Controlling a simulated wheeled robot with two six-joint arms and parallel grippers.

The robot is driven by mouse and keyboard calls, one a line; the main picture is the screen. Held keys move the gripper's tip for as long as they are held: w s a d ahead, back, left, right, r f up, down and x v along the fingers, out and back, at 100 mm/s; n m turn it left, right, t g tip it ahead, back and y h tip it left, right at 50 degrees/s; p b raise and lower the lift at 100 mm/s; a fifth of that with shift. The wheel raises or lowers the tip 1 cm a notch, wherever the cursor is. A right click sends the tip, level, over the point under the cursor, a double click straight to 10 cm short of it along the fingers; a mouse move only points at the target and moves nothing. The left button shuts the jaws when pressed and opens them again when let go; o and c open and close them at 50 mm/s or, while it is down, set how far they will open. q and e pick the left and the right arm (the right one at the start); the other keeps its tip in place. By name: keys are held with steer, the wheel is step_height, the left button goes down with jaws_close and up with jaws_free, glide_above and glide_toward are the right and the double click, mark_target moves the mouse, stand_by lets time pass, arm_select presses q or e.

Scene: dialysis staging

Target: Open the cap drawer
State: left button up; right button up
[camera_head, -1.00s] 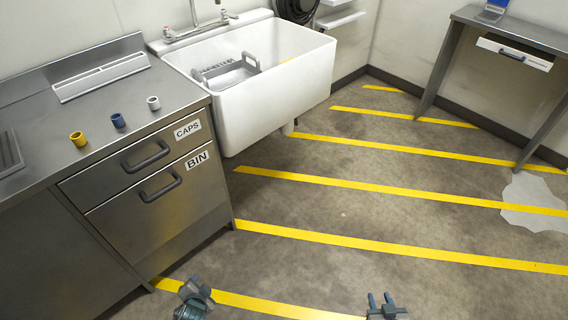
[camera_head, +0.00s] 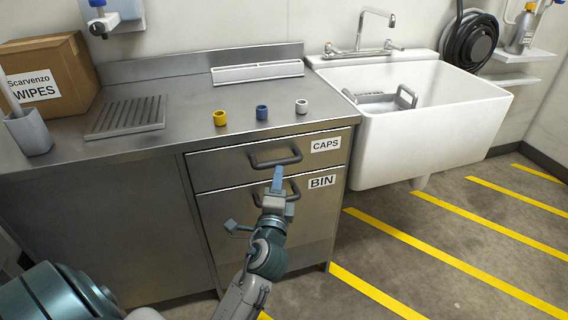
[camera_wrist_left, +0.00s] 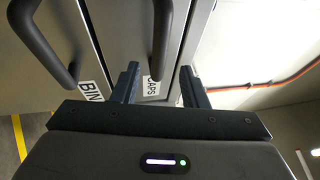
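The cap drawer (camera_head: 225,170), labelled CAPS, is the upper drawer of the steel counter and looks closed. Its dark bar handle (camera_head: 262,163) runs across its front; it also shows in the left wrist view (camera_wrist_left: 161,38). My left gripper (camera_head: 277,178) is just in front of the drawer, its fingertips near the lower edge of the handle. In the left wrist view the fingers are apart, and the handle lies between them in the picture. I cannot tell whether they touch it. My right gripper is not in view.
The BIN drawer (camera_head: 222,227) below looks closed, its handle partly behind my left gripper. A yellow cap (camera_head: 220,118), a blue cap (camera_head: 262,113) and a white cap (camera_head: 301,106) stand on the counter. A white sink (camera_head: 425,140) adjoins on the right.

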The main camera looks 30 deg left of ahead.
mark_target(281, 162)
arm_select(q)
steer(key=x, duration=0.7)
steer(key=shift+s, duration=0.1)
jaws_close()
